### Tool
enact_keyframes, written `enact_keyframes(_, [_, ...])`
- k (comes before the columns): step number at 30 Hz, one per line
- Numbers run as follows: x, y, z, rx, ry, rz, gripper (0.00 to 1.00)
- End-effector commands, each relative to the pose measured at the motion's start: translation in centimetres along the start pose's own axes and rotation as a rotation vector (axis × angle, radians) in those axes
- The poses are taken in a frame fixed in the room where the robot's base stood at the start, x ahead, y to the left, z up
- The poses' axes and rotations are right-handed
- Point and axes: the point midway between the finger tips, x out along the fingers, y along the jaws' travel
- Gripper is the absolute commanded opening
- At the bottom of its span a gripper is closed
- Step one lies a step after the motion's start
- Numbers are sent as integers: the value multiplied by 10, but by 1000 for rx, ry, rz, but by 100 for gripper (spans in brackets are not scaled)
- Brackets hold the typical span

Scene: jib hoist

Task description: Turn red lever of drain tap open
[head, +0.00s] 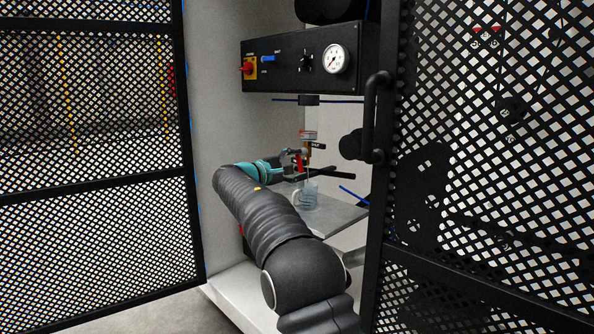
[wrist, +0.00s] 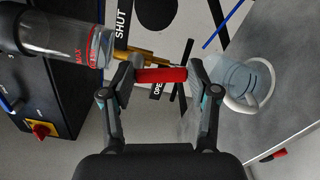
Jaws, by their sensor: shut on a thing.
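The red lever (wrist: 161,75) of the drain tap lies between my gripper's (wrist: 160,78) two fingertips in the wrist view. My gripper is shut on it. The brass tap body (wrist: 140,53) is just behind the lever, below a clear bowl (wrist: 70,40) with red MAX lettering. An OPEN label (wrist: 157,91) shows close beside the lever, partly covered; a SHUT label (wrist: 121,22) is farther off. In the head view, my gripper (head: 292,160) is at the red lever (head: 299,163), partly hiding it. The exact lever angle is hard to tell there.
A clear jug (head: 308,196) stands on a grey shelf (head: 340,213) below the tap. A black control box (head: 300,60) with a gauge hangs above. Mesh doors (head: 490,150) stand on both sides of the opening; the right one has a black handle (head: 372,115).

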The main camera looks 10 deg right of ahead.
Motion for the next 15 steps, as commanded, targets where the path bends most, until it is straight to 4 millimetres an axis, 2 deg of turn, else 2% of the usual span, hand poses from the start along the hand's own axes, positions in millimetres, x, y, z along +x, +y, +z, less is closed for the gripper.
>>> enact_keyframes(6, [2,0,-5,162,1,4,25])
enact_keyframes(15, [2,1,-9,294,2,4,25])
